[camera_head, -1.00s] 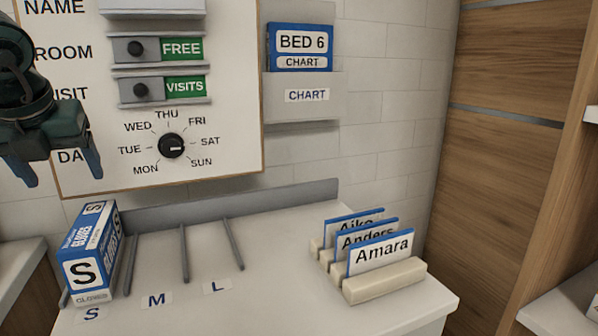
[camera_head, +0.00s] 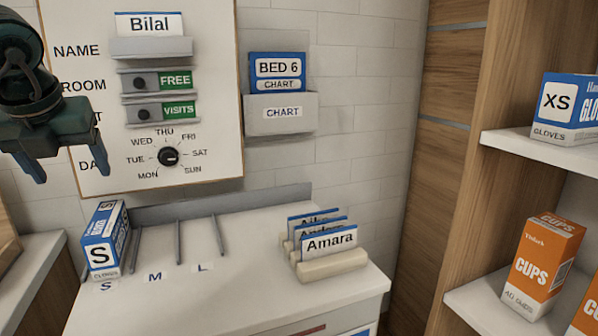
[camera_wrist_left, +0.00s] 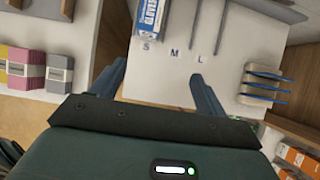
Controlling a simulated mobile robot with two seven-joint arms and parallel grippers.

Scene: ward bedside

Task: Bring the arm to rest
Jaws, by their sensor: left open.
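My left gripper (camera_head: 70,172) is at the left of the head view, in front of the lower left part of the white board (camera_head: 215,100). Its two blue fingers are apart, with nothing between them. In the left wrist view the open fingers (camera_wrist_left: 158,80) point toward the white counter, with the counter top bare between them. My right gripper is in neither view.
The counter (camera_head: 220,295) holds a blue S glove box (camera_head: 103,240), thin dividers and a rack of name cards (camera_head: 330,240). A BED 6 chart (camera_head: 277,68) stands in a wall holder (camera_head: 283,113). Shelves at right hold an XS glove box (camera_head: 570,105) and orange cups boxes (camera_head: 543,265).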

